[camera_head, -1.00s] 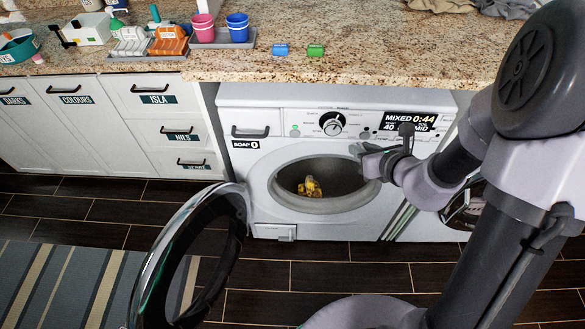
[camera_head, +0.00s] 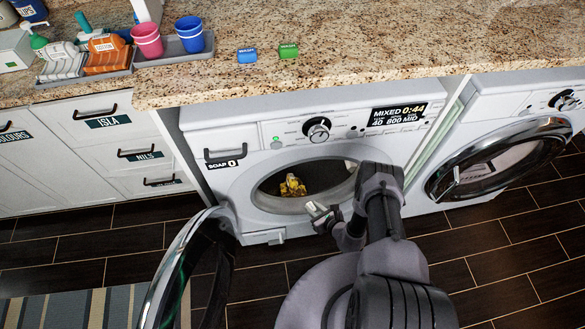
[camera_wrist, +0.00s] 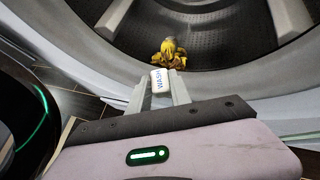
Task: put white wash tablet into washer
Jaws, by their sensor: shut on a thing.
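The white wash tablet (camera_wrist: 160,80), marked "WASH", is held between the fingertips of my gripper (camera_wrist: 158,90) in the wrist view. In the head view my gripper (camera_head: 320,212) is just in front of the lower rim of the washer's opening. The washer (camera_head: 262,144) has its round door (camera_head: 160,276) swung open to the left. Inside the drum (camera_head: 330,172) lies a yellow crumpled item (camera_head: 292,186), which also shows beyond the tablet in the wrist view (camera_wrist: 168,54). The tablet is too small to make out clearly in the head view.
Pink (camera_head: 147,40) and blue (camera_head: 189,34) cups stand on a tray.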

